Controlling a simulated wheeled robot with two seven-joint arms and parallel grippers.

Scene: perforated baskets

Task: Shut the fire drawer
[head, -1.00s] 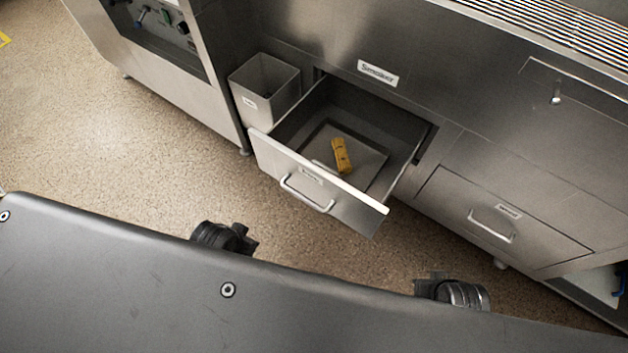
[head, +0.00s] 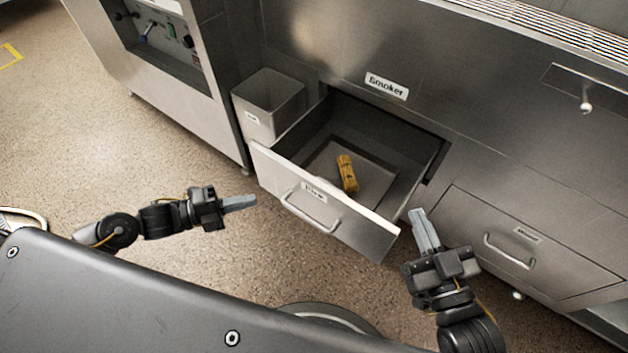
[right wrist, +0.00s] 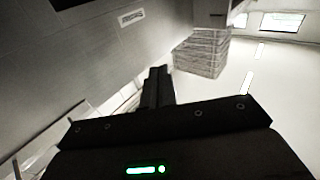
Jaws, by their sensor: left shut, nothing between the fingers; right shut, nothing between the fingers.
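The open drawer (head: 365,232) with a bar handle (head: 309,211) and a small label sticks out of the steel unit below a "Smoker" sign. The label on its front is too blurred to read surely. A yellow object (head: 347,174) lies inside it. My left gripper (head: 254,203) is shut and empty, just left of the drawer front and apart from it. My right gripper (head: 416,212) is shut and empty, close to the drawer's right front corner; I cannot tell whether it touches. In the right wrist view the shut fingers (right wrist: 157,88) show, but the drawer is not clearly seen.
A grey bin (head: 270,103) stands directly left of the drawer. A closed drawer (head: 515,245) with a handle is at the right. The steel unit's front (head: 420,60) rises behind. The speckled floor (head: 110,150) is free at the left. A perforated basket stack (right wrist: 202,52) shows in the right wrist view.

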